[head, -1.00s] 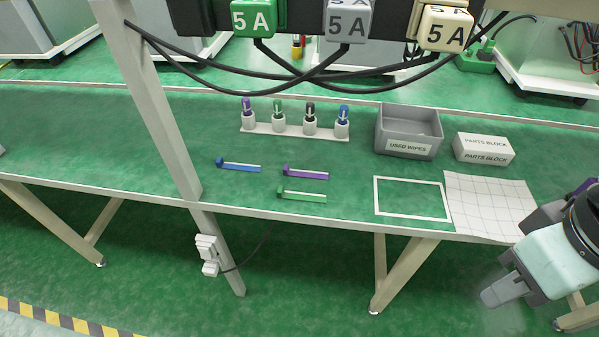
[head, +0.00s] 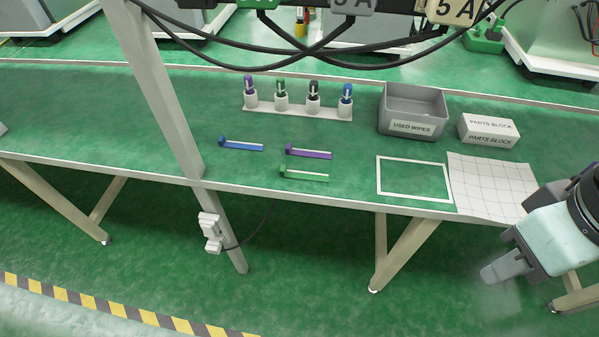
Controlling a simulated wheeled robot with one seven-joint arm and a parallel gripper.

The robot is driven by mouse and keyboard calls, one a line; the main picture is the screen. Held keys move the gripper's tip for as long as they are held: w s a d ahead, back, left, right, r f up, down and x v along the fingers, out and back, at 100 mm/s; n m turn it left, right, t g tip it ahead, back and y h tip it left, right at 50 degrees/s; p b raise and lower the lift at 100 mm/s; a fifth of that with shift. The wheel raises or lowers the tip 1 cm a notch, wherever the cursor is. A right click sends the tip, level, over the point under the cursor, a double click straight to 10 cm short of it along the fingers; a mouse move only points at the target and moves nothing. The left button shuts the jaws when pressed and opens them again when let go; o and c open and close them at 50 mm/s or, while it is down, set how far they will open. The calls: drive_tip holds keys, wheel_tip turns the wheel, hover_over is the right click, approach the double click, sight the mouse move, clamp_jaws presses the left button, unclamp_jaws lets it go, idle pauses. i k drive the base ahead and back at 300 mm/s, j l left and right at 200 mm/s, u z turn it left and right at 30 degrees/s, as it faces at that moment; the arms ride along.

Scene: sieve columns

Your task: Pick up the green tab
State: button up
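The green tab (head: 306,173) is a thin strip with a dark green end at its left and a pale strip along it. It lies flat on the green bench top (head: 90,110), near the front edge. A purple tab (head: 311,153) lies just behind it and a blue tab (head: 243,145) lies to the left. My gripper (head: 503,268) is at the lower right, in front of the bench and well apart from the green tab. Its fingers are seen from the side and look blurred, so whether they are open cannot be told. I see nothing held in it.
A rack (head: 297,109) with several coloured-topped columns stands behind the tabs. A grey used wipes bin (head: 412,112) and a white parts block (head: 488,131) are to the right. A white frame (head: 414,192) and a grid sheet (head: 490,185) lie nearer. An upright post (head: 160,95) and cables are close.

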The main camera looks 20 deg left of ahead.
sight(285, 172)
drive_tip(key=u, duration=2.7)
drive_tip(key=z, duration=1.6)
drive_tip(key=j+z, duration=0.35)
drive_tip(key=j, duration=0.15)
drive_tip(key=j+z, duration=0.4)
drive_tip(key=j, duration=0.15)
drive_tip(key=j+z, duration=0.35)
drive_tip(key=j, duration=0.2)
